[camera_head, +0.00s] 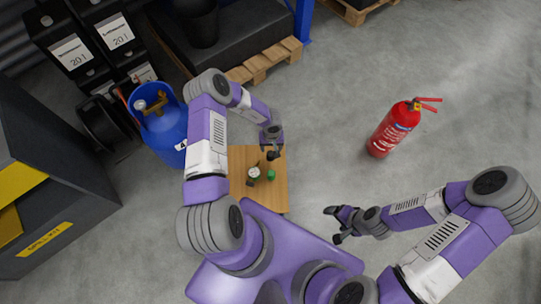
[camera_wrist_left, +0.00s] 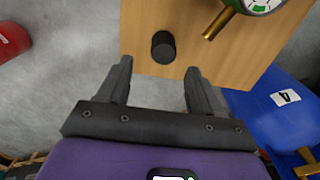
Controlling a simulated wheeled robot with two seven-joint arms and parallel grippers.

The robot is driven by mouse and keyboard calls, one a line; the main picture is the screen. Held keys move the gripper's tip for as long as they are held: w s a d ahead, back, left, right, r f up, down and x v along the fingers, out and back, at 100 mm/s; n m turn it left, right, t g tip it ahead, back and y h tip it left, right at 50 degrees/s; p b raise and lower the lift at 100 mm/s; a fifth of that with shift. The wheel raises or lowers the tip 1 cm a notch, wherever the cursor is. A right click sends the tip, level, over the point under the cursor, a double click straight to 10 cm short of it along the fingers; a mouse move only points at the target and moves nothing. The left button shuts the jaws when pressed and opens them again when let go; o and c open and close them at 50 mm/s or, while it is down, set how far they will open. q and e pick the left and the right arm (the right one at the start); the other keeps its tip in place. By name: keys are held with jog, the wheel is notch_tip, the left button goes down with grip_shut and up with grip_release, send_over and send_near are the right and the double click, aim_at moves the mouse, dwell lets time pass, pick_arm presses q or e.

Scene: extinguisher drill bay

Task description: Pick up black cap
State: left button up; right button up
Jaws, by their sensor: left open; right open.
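The black cap (camera_wrist_left: 163,47) is a small dark cylinder standing on the wooden table (camera_wrist_left: 145,20), near its edge, in the left wrist view. My left gripper (camera_wrist_left: 160,70) is open, with its two fingers apart and the cap just beyond the gap between their tips. Nothing is between the fingers. In the head view the left gripper (camera_head: 271,150) hangs over the far end of the table (camera_head: 270,200), and I cannot clearly make out the cap there. My right gripper (camera_head: 333,223) is open and empty, right of the table.
A pressure gauge (camera_head: 253,172) with brass parts and a green item (camera_head: 271,174) are on the table. A blue gas cylinder (camera_head: 165,135) stands close to its left. A red extinguisher (camera_head: 395,130) stands on the floor at right. Floor between is clear.

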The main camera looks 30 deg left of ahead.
aim_at(271, 154)
pick_arm(q)
jog(key=f+b, duration=0.1)
jog(key=f, duration=0.1)
jog(key=f+b, duration=0.1)
jog(key=f, duration=0.3)
jog(key=shift+s+a+f+b, duration=0.1)
jog(key=shift+s+f+b, duration=0.2)
jog(key=shift+b, duration=0.1)
jog(key=shift+r, duration=0.15)
jog(key=shift+c, duration=0.3)
jog(key=c, duration=1.1)
notch_tip(271, 154, up, 10)
jog(key=p, duration=0.4)
